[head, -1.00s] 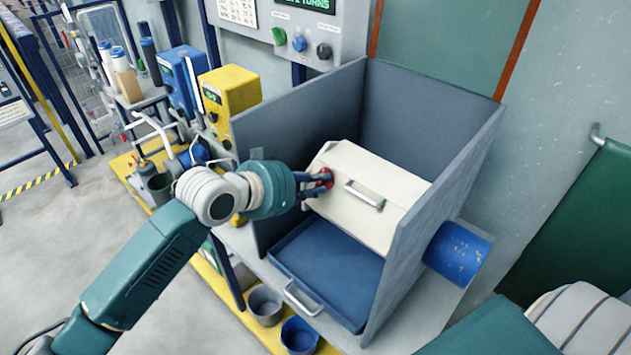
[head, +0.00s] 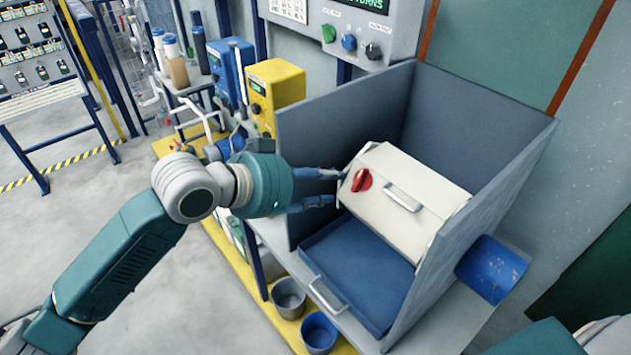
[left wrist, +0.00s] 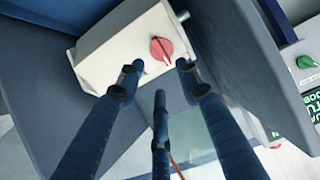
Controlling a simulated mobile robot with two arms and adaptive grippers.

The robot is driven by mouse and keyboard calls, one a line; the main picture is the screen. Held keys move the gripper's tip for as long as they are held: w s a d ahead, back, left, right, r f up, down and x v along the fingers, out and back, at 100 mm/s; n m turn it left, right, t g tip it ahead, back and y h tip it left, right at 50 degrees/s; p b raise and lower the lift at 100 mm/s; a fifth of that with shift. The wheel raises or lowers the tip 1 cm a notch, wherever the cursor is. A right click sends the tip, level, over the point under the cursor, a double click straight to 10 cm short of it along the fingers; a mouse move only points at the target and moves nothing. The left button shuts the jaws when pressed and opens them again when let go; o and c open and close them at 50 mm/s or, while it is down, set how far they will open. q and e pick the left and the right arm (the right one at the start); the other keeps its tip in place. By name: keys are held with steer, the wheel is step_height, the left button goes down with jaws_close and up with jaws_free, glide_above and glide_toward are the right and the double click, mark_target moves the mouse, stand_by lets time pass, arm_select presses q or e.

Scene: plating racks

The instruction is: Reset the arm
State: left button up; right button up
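My left arm comes in from the left in the head view. Its left gripper (head: 335,187) is open, with its blue fingers spread and nothing between them. The fingertips are close to the left end of a cream box (head: 425,180) that has a red knob (head: 361,180) and a grey handle. In the left wrist view the three fingers (left wrist: 160,85) are spread apart below the red knob (left wrist: 161,49), with a gap to it. My right gripper is not in view; only a bit of my right arm shows at the lower right edge.
The cream box sits inside a grey open-fronted enclosure (head: 300,130) over a blue tray (head: 350,270) with a handle. A grey cup (head: 288,297) and a blue cup (head: 319,333) stand in front. A yellow instrument (head: 273,95) and a blue one stand behind.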

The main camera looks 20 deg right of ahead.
arm_select(q)
steer(key=shift+v, duration=1.1)
